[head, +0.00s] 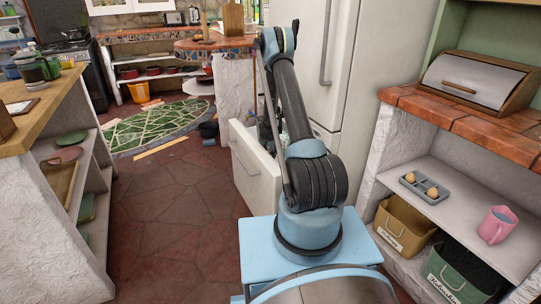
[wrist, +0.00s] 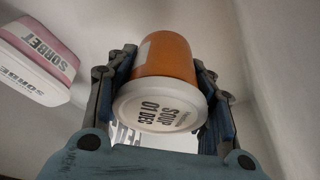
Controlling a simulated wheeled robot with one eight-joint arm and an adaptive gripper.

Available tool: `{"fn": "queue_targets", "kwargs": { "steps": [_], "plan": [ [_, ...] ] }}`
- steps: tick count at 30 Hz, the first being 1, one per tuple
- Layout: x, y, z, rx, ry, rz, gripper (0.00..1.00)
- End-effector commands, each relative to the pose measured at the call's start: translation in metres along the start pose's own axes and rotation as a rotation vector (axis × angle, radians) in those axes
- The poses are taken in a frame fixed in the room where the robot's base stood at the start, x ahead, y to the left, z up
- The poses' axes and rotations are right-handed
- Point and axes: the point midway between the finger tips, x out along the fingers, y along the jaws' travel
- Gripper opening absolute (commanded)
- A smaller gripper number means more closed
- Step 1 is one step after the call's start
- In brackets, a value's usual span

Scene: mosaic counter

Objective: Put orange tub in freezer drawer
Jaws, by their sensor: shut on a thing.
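The orange tub (wrist: 165,58) has a white lid marked "SOUP 01 DEC". My gripper (wrist: 166,75) is shut on it, one finger on each side, with the lid facing the wrist camera. Pale walls surround it in the wrist view, matching the inside of the freezer drawer (wrist: 275,70). In the head view the white freezer drawer (head: 254,168) is pulled open below the fridge. My arm reaches over it and hides most of its inside, along with the gripper and tub. I cannot tell whether the tub touches the drawer floor.
A pink and white sorbet box (wrist: 38,55) lies left of the tub, apart from it. The fridge (head: 345,75) stands behind the drawer. An open shelf unit (head: 445,205) is close on the right. The floor (head: 170,215) to the left is clear.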

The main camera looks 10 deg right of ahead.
Motion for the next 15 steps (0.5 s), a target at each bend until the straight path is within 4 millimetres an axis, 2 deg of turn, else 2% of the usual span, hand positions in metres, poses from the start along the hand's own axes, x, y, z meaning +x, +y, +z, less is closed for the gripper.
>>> {"fn": "queue_targets", "kwargs": {
  "steps": [5, 6, 9, 15],
  "plan": [
    [0.0021, 0.0002, 0.0007, 0.0, 0.0, 0.0, 0.2],
    [0.0022, 0.0003, 0.0008, 0.0, 0.0, 0.0, 0.53],
    [0.0022, 0.0003, 0.0007, 0.0, 0.0, 0.0, 0.75],
    [0.0021, 0.0003, 0.0007, 0.0, 0.0, 0.0, 0.75]
  ]
}}
